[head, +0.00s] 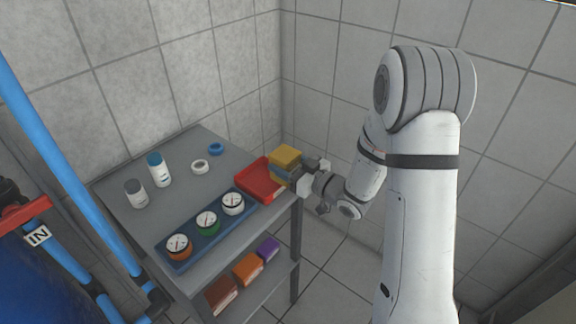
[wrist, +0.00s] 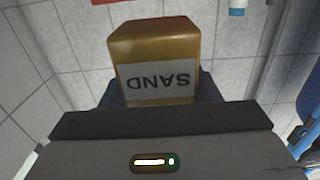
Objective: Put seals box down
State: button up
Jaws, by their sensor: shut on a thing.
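My gripper (head: 288,174) is shut on a yellow-brown box (head: 286,155), at the right edge of the grey cart by the red tray. In the wrist view the box (wrist: 155,50) stands between the fingers, with a white label reading SAND upside down. No label reading seals is legible. The box appears raised near the tray's right side; whether it touches the tray or cart cannot be told. The gripper body hides its near end in the wrist view.
The red tray (head: 254,186) lies on the cart top (head: 185,205). A blue holder (head: 185,257) with several gauges lies in front. Two bottles (head: 158,170) (head: 135,194) and two rings (head: 216,149) (head: 200,166) are farther back. Brown, orange and purple boxes (head: 247,268) sit on the lower shelf.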

jog(key=shift+f, duration=0.35)
jog(key=shift+f, duration=0.1)
jog(key=shift+f+b, duration=0.35)
jog(key=shift+b, duration=0.2)
jog(key=shift+f, duration=0.1)
jog(key=o, duration=1.1)
jog(key=shift+c, duration=0.2)
